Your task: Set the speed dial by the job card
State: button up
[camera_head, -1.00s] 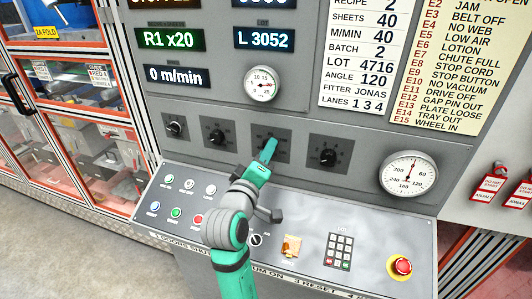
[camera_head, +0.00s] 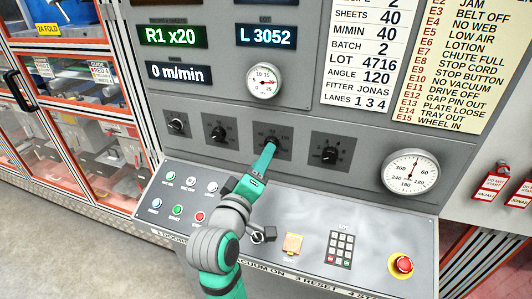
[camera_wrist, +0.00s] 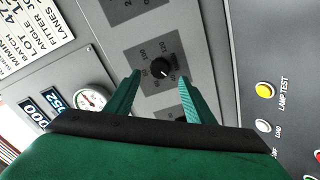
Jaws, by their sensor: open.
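The job card (camera_head: 362,62) on the upper panel reads M/MIN 40 and ANGLE 120. A black round dial with a numbered scale is third in the row of dials, partly hidden by my gripper (camera_head: 270,148) in the head view. In the wrist view this dial (camera_wrist: 160,67) lies just beyond and between my open fingers (camera_wrist: 159,80). A small light mark shows on its lower right side. The scale numbers are small, with 120 and 100 faintly legible, so I cannot tell its exact setting. Nothing is between the fingers.
Other dials flank it, one at left (camera_head: 218,133) and one at right (camera_head: 329,155). A display (camera_head: 178,73) reads 0 m/min. Below lie push buttons (camera_head: 177,210), a keypad (camera_head: 341,246) and a red emergency button (camera_head: 403,264) on the sloping console.

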jog(key=v, duration=0.5)
jog(key=shift+s+a, duration=0.15)
jog(key=shift+s, duration=0.15)
